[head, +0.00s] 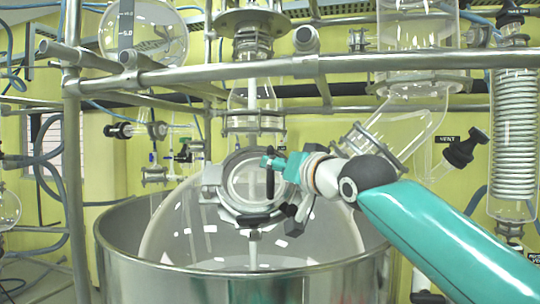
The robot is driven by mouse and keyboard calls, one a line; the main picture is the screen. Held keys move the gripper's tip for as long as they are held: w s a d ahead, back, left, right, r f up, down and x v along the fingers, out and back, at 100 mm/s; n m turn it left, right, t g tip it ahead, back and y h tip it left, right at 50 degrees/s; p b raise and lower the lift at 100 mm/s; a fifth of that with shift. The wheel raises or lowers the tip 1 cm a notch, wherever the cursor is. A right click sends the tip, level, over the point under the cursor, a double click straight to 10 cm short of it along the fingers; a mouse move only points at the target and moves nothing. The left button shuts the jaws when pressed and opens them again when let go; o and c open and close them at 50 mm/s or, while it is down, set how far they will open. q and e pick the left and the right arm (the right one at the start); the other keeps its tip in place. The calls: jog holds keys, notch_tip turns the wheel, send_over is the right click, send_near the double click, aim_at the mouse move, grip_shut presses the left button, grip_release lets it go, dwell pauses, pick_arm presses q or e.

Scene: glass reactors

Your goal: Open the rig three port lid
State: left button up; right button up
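The port lid (248,186) is a round glass disc in a pale metal ring, tilted on the upper front of the large glass reactor vessel (186,220). It looks seated against the port; any small gap cannot be made out. My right gripper (268,163) reaches in from the right, with its teal fingertips at the upper right of the lid. A dark upright bar (270,182) shows just below the fingertips, in front of the glass. Whether the fingers close on it cannot be told. My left gripper is not in view.
A metal rail (400,63) crosses above the vessel, joined to a left upright (72,150). A steel bath (330,285) surrounds the vessel. An angled glass tube (400,130) stands above my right arm, and a coiled condenser (514,130) is at far right.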

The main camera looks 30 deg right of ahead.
aim_at(256, 176)
jog(key=shift+w+d+p, duration=0.2)
jog(key=shift+w+p, duration=0.5)
jog(key=shift+w, duration=1.35)
grip_shut()
